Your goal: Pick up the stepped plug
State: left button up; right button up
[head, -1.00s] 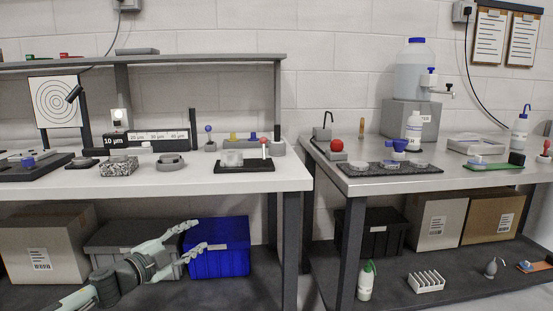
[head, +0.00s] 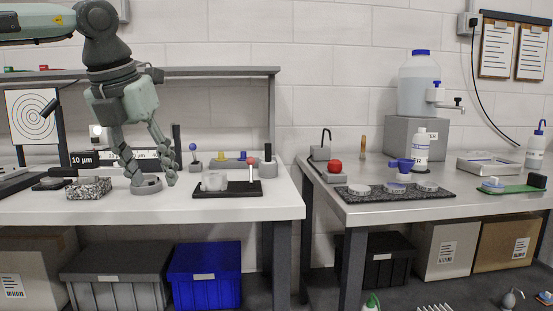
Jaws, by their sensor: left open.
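A low, round grey piece (head: 147,187) stands on the white bench, just right of a speckled block; it may be the stepped plug, but its steps are too small to make out. My left gripper (head: 149,180) points down from above, open, with one finger at the left of this piece and one at the right. The fingers partly cover it, and I cannot tell whether they touch it. My right gripper is not in view.
The speckled block (head: 89,188) is close on the left. A black mat (head: 240,190) with a pale block (head: 215,182) lies to the right. Behind are a labelled gauge box (head: 84,159) and a blue-knobbed pin (head: 193,148). A shelf (head: 220,73) runs above the bench.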

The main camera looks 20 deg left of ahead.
aim_at(268, 146)
jog(key=i, duration=1.6)
